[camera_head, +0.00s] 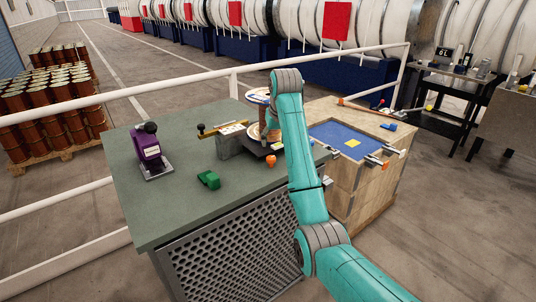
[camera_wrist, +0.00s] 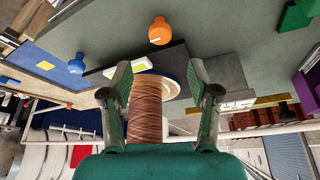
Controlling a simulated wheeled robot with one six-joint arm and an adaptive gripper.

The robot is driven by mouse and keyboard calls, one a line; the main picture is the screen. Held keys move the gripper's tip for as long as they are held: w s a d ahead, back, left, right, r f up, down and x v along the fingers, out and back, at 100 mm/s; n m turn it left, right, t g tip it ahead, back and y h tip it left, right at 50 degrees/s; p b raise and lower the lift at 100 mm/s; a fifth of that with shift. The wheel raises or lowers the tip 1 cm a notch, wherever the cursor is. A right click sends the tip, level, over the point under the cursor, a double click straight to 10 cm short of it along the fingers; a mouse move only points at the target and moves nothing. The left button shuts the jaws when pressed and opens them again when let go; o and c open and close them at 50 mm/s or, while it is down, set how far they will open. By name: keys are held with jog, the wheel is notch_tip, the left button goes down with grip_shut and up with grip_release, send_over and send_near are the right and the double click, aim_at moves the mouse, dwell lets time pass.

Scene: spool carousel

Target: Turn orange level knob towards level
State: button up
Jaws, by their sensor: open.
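The orange knob (camera_head: 271,161) stands on the green worktop, at the front edge of a dark plate. In the wrist view the orange knob (camera_wrist: 159,32) is a rounded piece with a narrower neck, above the fingertips and apart from them. My gripper (camera_wrist: 159,78) is open, its two fingers spread on either side of a copper-wound spool (camera_wrist: 150,105) in the picture. I cannot tell whether they touch it. In the head view my teal arm hides the gripper and part of the spool stand (camera_head: 258,96).
A purple device (camera_head: 149,152) and a green block (camera_head: 208,180) sit on the worktop (camera_head: 140,215). A wooden crate with a blue top (camera_head: 335,136) adjoins at right. A white railing (camera_head: 190,82) runs behind. The worktop's front is clear.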

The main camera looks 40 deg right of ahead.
aim_at(271, 157)
jog(key=x, duration=1)
jog(key=shift+a, duration=0.1)
jog(key=c, duration=1.1)
